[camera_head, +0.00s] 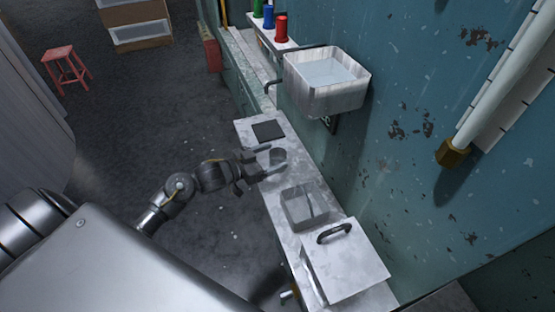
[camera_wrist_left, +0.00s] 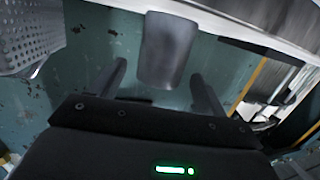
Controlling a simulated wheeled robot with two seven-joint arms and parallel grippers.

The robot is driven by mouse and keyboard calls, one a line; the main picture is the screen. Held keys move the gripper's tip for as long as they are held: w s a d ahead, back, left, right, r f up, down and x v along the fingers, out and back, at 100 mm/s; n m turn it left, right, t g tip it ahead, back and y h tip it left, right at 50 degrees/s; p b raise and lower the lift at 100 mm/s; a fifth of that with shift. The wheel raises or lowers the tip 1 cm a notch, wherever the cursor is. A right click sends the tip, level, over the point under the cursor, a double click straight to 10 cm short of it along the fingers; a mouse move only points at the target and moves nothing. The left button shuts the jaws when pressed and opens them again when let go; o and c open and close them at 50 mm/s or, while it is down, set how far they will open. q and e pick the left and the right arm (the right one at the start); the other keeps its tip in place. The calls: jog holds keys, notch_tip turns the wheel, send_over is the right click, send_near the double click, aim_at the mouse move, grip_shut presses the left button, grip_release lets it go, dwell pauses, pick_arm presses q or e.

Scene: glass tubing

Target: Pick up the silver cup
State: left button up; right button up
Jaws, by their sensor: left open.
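The silver cup (camera_head: 278,156) stands on the grey metal counter (camera_head: 264,182), close to the dark square plate. My left gripper (camera_head: 270,162) is open, with its fingers reaching out toward the cup from the left. In the left wrist view the cup (camera_wrist_left: 167,50) appears as a smooth grey tapered shape, lined up between the two spread dark fingers (camera_wrist_left: 158,88). I see no finger clearly touching the cup, and the exact gap is hard to judge. My right gripper is not in view.
A dark square plate (camera_head: 268,130) lies beyond the cup. A small sink basin (camera_head: 290,208) and a lidded box (camera_head: 350,262) are on the near side. A metal wall basin (camera_head: 345,95) hangs to the right. A red stool (camera_head: 66,66) stands on the floor.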

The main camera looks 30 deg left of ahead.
pick_arm(q)
jog(key=x, duration=0.2)
jog(key=shift+w+d, duration=0.15)
jog(key=shift+w, duration=0.15)
jog(key=shift+s, duration=0.1)
jog(key=shift+c, duration=0.7)
jog(key=c, duration=0.9)
jog(key=shift+c, duration=0.2)
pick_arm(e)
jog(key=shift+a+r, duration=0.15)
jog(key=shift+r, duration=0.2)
pick_arm(q)
jog(key=shift+r, duration=0.1)
